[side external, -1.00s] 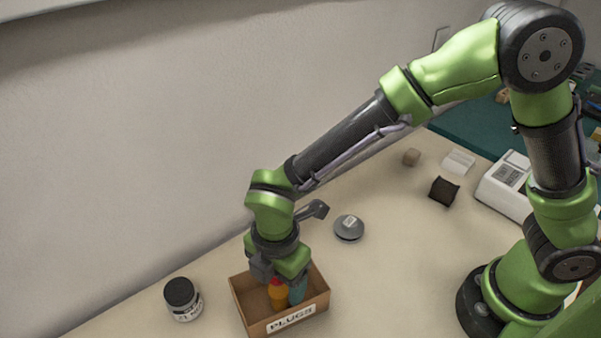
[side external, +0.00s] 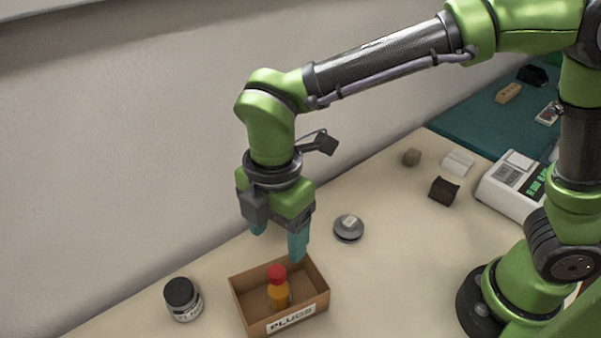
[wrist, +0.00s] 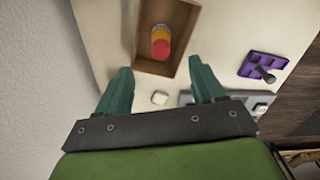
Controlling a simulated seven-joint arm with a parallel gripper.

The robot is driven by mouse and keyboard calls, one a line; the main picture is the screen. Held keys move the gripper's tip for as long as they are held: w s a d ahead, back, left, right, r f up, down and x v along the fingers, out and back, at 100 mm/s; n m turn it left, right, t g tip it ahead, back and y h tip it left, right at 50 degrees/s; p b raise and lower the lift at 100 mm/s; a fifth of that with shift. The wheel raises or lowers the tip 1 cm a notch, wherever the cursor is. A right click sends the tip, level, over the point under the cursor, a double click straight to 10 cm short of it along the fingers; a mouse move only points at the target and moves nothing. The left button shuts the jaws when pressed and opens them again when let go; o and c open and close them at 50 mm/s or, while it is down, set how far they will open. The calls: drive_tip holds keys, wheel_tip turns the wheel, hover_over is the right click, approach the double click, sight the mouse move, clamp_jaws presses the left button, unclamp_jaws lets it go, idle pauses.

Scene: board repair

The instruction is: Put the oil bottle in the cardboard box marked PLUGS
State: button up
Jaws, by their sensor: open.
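The oil bottle (side external: 278,288) is orange with a red cap and stands upright inside the cardboard box (side external: 247,312), whose front label reads PLUGS. In the wrist view the bottle (wrist: 160,42) shows from above inside the box (wrist: 185,63). My gripper (side external: 278,246) is open and empty, its teal fingers above the box and clear of the bottle. It also shows in the wrist view (wrist: 163,82), with a wide gap between the fingers.
A dark-lidded jar (side external: 183,299) stands left of the box. A round grey tin (side external: 348,228) lies behind it to the right. Small blocks (side external: 444,190) and a white device (side external: 513,184) are farther right. A purple part (wrist: 263,65) shows in the wrist view.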

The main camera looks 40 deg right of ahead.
drive_tip(key=s+d+r+m+t, duration=0.1)
drive_tip(key=d+r+m+t, duration=0.1)
drive_tip(key=d+m, duration=0.6)
drive_tip(key=s+d+r+m+t+y, duration=0.1)
drive_tip(key=s+d+r+m+t, duration=0.1)
drive_tip(key=d+m, duration=0.6)
drive_tip(key=s+d+r+m+t+y, duration=0.1)
drive_tip(key=s+d+r+m+t, duration=0.1)
drive_tip(key=d+m, duration=0.6)
drive_tip(key=shift+s+d+r+t, duration=0.25)
drive_tip(key=shift+d+r+t, duration=0.3)
drive_tip(key=shift+d+t, duration=0.05)
